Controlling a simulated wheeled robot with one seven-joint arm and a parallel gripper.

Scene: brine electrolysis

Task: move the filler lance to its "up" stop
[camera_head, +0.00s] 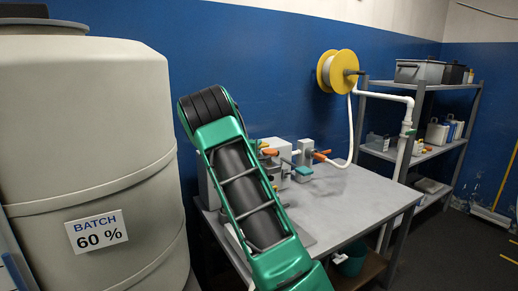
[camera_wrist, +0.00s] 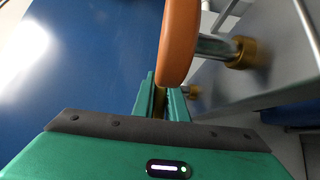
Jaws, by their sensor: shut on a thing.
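In the wrist view, an orange rounded handle (camera_wrist: 178,42) stands between the two green fingers of my gripper (camera_wrist: 160,97), which is shut on its lower end. A metal rod with a brass-coloured end (camera_wrist: 240,52) reaches right from behind the handle. I cannot tell whether this handle belongs to the filler lance, nor where its stop is. In the head view, small orange-handled fittings (camera_head: 320,156) show on the equipment at the back of the bench. My green arm hides part of that equipment, and the grip itself is not clear there.
A large cream tank (camera_head: 95,150) marked "BATCH 60 %" fills the left. The grey bench (camera_head: 365,203) is mostly clear at its right. A yellow hose reel (camera_head: 337,71) hangs on the blue wall, with a white pipe beside it. Loaded shelves (camera_head: 440,152) stand at right.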

